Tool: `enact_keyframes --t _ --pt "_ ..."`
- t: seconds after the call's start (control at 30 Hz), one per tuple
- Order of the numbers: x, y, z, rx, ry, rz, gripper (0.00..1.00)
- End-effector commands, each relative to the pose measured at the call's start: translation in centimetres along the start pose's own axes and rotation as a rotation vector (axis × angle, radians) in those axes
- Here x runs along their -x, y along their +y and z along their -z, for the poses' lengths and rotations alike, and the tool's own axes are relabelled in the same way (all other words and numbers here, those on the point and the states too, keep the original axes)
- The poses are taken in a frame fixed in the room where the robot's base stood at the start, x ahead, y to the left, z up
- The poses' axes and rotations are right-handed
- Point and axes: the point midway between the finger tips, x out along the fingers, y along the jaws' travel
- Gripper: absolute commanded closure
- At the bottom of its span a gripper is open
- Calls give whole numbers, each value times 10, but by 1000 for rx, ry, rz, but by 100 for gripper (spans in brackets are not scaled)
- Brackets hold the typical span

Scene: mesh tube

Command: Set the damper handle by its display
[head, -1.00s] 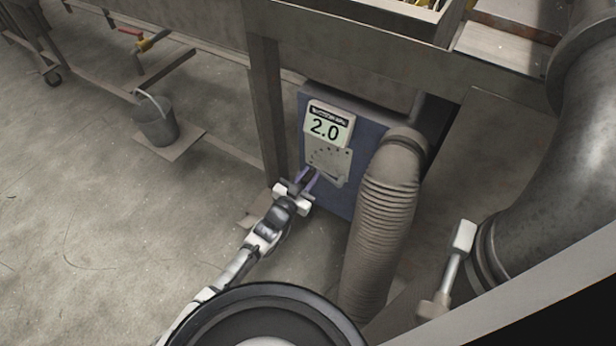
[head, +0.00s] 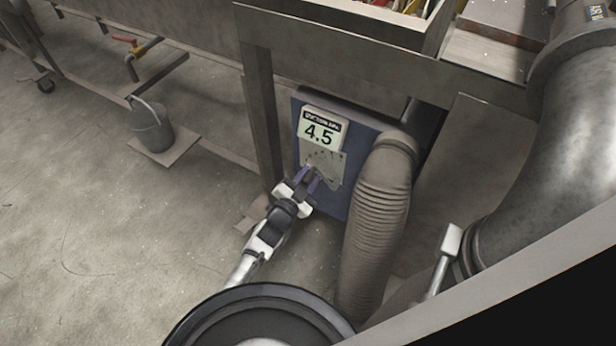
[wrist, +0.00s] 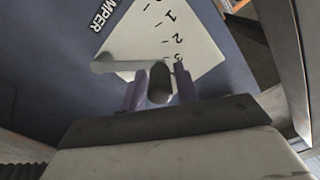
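The display (head: 319,133) on the blue panel reads 4.5 in the head view. Below it is the pale scale plate (head: 328,163); the wrist view shows this plate (wrist: 205,50) with marks 1, 2 and a numeral that looks like 3. The damper handle (wrist: 118,67) is a grey lever with a rounded grip between my fingers. My gripper (head: 312,177) is at the plate in the head view. The handle's tip is partly hidden.
A ribbed hose (head: 378,210) runs down just right of the blue panel (head: 335,203). A metal frame leg (head: 263,125) stands close on the left. A large pipe (head: 555,150) is at the right.

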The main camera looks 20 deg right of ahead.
Motion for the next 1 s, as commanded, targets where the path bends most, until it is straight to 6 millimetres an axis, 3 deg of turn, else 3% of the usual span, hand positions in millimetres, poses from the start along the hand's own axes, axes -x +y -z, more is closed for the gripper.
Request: enact_keyframes --t 0.1,0.37,0.53,0.67,1.0 --pt "0 0 0 1 0 0 56" --pt "1 0 0 1 -1 1 56" --pt "11 -2 -1 -1 -2 2 56" --pt "30 -2 -1 1 -4 3 56" --pt "100 -2 -1 -1 -4 2 56"
